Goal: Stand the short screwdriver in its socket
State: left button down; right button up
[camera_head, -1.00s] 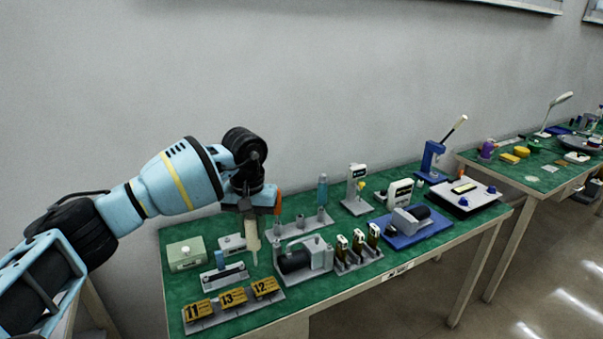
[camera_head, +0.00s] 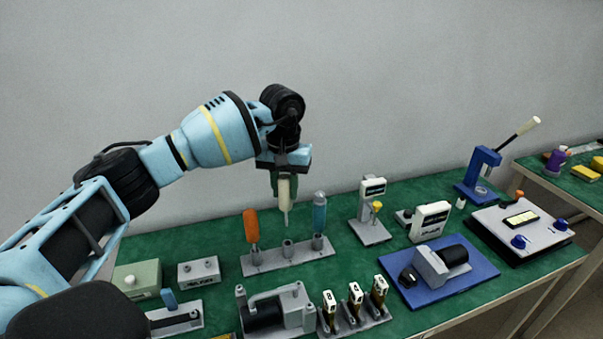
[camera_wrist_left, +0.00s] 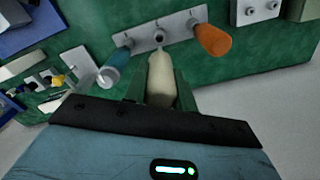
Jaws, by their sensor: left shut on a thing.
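My left gripper (camera_head: 284,186) is shut on the cream-handled short screwdriver (camera_head: 285,200) and holds it upright, shaft down. A grey rack (camera_head: 262,263) stands below it on the green bench. An orange-handled screwdriver (camera_head: 251,226) stands in its left socket and a teal-handled one (camera_head: 319,214) in its right. The middle socket (camera_head: 288,248) is empty, and the shaft tip is above it, apart from it. In the left wrist view the cream handle (camera_wrist_left: 161,82) points toward the middle socket (camera_wrist_left: 158,36) between the teal and orange handles. My right gripper is out of view.
A pump on a grey base (camera_head: 295,308) and several tagged upright parts (camera_head: 355,298) stand in front of the rack. A white stand (camera_head: 371,205) is to the right, and a blue plate (camera_head: 470,275) carries a motor.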

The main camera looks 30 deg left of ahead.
aim_at(286, 219)
pick_arm(q)
jog(key=shift+w, duration=0.2)
jog(key=shift+s+r, duration=0.15)
jog(key=shift+s, duration=0.15)
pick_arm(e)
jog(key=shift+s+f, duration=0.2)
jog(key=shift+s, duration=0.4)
